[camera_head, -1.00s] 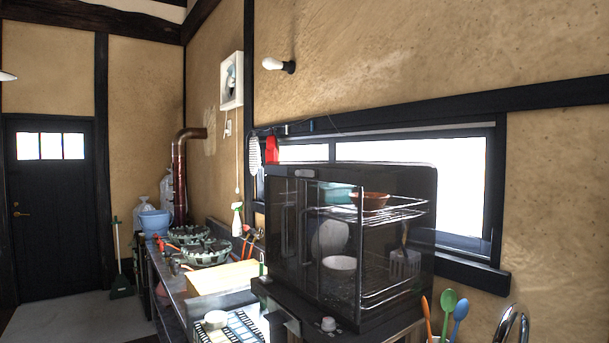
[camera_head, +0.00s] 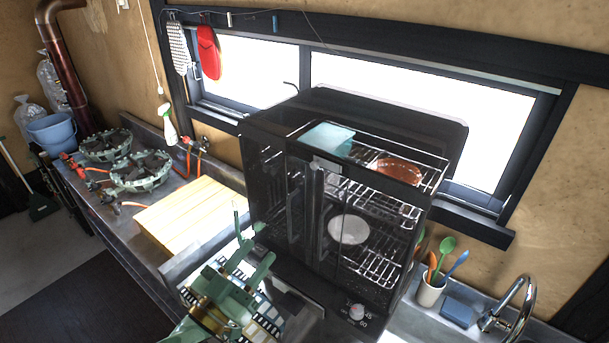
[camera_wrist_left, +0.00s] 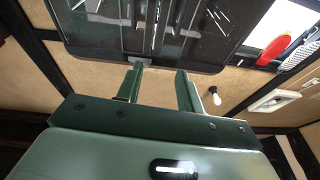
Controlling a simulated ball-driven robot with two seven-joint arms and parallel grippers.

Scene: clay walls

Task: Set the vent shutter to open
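The vent's white square housing is out of the head view now, above its top edge; what looks like it shows at the right of the left wrist view (camera_wrist_left: 278,100). Its shutter position cannot be told. A thin pull cord (camera_head: 150,45) hangs down the clay wall at the upper left of the head view, with a small pale end (camera_head: 160,91). My green left gripper (camera_head: 253,238) is open and empty, in front of the dark glass cabinet, to the right of and nearer than the cord. Its two fingers stand apart in the left wrist view (camera_wrist_left: 160,80). My right gripper is not in view.
The dark glass cabinet (camera_head: 300,215) stands close beside my left gripper. A tap (camera_head: 510,305) is at right. Open floor (camera_head: 75,310) lies lower left.

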